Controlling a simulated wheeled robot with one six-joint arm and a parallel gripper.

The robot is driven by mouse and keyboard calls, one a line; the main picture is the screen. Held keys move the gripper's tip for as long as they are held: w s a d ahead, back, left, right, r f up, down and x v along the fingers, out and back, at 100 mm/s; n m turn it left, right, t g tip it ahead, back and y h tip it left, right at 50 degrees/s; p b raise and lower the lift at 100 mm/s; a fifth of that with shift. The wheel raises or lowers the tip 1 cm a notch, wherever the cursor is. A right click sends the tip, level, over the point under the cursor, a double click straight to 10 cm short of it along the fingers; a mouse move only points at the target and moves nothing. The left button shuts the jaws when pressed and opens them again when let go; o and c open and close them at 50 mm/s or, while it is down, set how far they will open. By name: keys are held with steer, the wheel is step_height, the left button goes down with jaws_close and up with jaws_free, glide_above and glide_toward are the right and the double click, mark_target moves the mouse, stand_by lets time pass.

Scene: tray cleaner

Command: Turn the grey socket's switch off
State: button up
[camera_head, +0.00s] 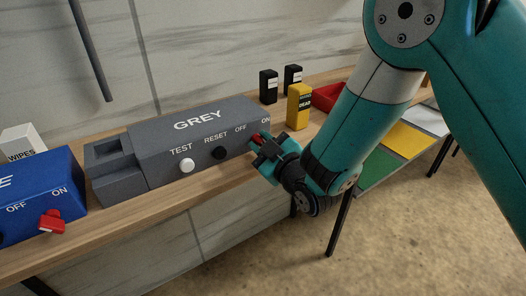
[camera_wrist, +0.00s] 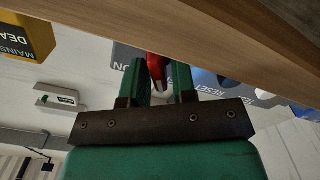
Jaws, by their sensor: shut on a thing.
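The grey socket box (camera_head: 200,128) stands on the wooden shelf, marked GREY, TEST, RESET, OFF and ON. Its white TEST button (camera_head: 187,165) and black RESET button (camera_head: 219,153) are on the front. My gripper (camera_head: 262,148) is at the right end of the box front, below the OFF and ON marks. It is shut on the red switch (camera_wrist: 156,68), which shows between the fingers in the wrist view. The fingers hide most of the switch, so its exact angle cannot be told. The ON label (camera_wrist: 123,66) shows upside down beside the fingers.
A blue socket box (camera_head: 40,190) with its own red switch (camera_head: 51,221) stands at the left, near a white WIPES box (camera_head: 22,142). A yellow block (camera_head: 299,106), two black blocks and a red tray (camera_head: 328,96) are to the right. The shelf edge (camera_wrist: 150,25) runs close to my fingers.

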steer(key=shift+f+n, duration=0.15)
steer(key=shift+n, duration=0.15)
stand_by(0.4)
steer(key=o, duration=0.7)
steer(key=shift+s, duration=0.15)
